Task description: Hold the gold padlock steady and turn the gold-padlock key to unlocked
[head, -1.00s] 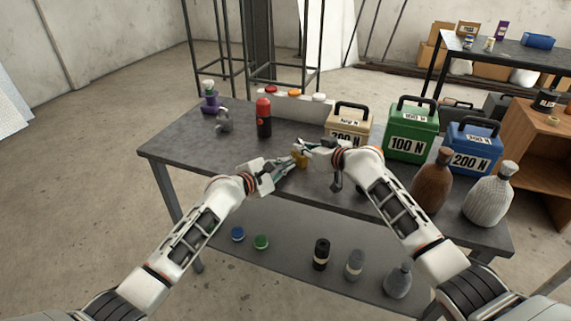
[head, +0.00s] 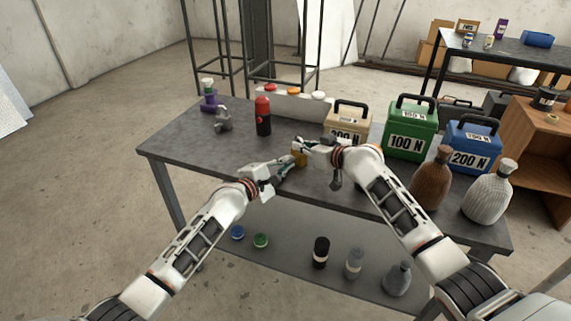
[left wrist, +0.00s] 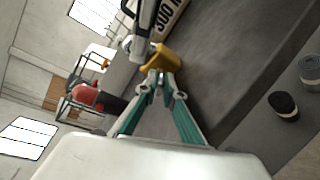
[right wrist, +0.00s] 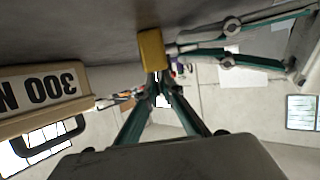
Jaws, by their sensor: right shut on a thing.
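The gold padlock (head: 300,159) is between my two grippers over the middle of the table. It shows as a yellow block in the left wrist view (left wrist: 164,60) and the right wrist view (right wrist: 152,48). My right gripper (head: 300,147) is at the padlock from the right and is shut on it; the exact contact is partly hidden. My left gripper (left wrist: 160,76) has its fingertips close together right at the padlock's near side. I cannot tell whether they close on anything. The key cannot be made out and may be hidden by the fingertips.
The beige 300 N box (head: 347,124) stands close behind my right gripper, with a green 100 N box (head: 411,130) and a blue 200 N box (head: 472,147) farther right. A red-black bottle (head: 263,117) stands behind.

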